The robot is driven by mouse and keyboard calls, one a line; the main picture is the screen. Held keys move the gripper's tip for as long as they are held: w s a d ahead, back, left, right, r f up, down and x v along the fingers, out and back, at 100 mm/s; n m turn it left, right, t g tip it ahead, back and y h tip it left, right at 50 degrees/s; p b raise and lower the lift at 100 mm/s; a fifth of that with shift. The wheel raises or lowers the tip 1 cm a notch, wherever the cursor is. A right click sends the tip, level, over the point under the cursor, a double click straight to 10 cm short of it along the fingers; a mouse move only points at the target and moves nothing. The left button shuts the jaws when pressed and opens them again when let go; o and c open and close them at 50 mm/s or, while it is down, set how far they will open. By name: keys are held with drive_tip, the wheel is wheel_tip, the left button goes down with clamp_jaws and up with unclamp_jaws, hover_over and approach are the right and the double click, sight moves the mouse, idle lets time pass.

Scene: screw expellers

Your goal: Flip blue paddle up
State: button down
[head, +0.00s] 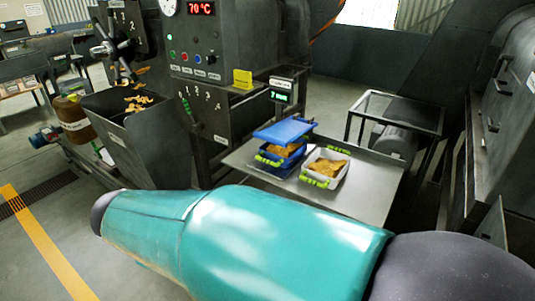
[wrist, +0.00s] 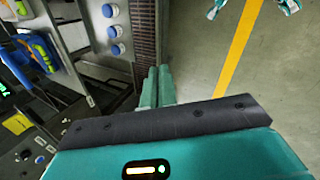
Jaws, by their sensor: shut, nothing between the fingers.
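The dark machine panel (head: 195,50) at the upper middle of the head view carries a row of small coloured controls. In the wrist view, part of a dark panel (wrist: 28,157) shows at the lower left, but no blue paddle is clear there. My gripper (wrist: 158,72) has its two teal fingers together and empty, pointing at the floor, apart from the panel. The head view shows my arm but not the fingers.
A metal table (head: 360,190) holds a blue crate (head: 270,157) with a tilted blue lid and a white crate (head: 325,180), both with brown pieces. A dark hopper (head: 135,140) stands left of the panel. The floor by the yellow line (head: 50,245) is clear.

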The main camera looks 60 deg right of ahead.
drive_tip(key=d+f+n+g+h, duration=0.1)
drive_tip(key=d+n+h, duration=0.6)
drive_tip(key=d, duration=0.9)
drive_tip(key=d+f+n+g+h, duration=0.2)
drive_tip(key=d+n+h, duration=0.6)
drive_tip(key=d, duration=0.7)
drive_tip(key=f+h, duration=0.1)
drive_tip(key=h, duration=0.1)
drive_tip(key=shift+w+d+f+h, duration=0.25)
drive_tip(key=shift+w+d+h, duration=0.15)
drive_tip(key=x, duration=1)
drive_tip(key=shift+r, duration=0.1)
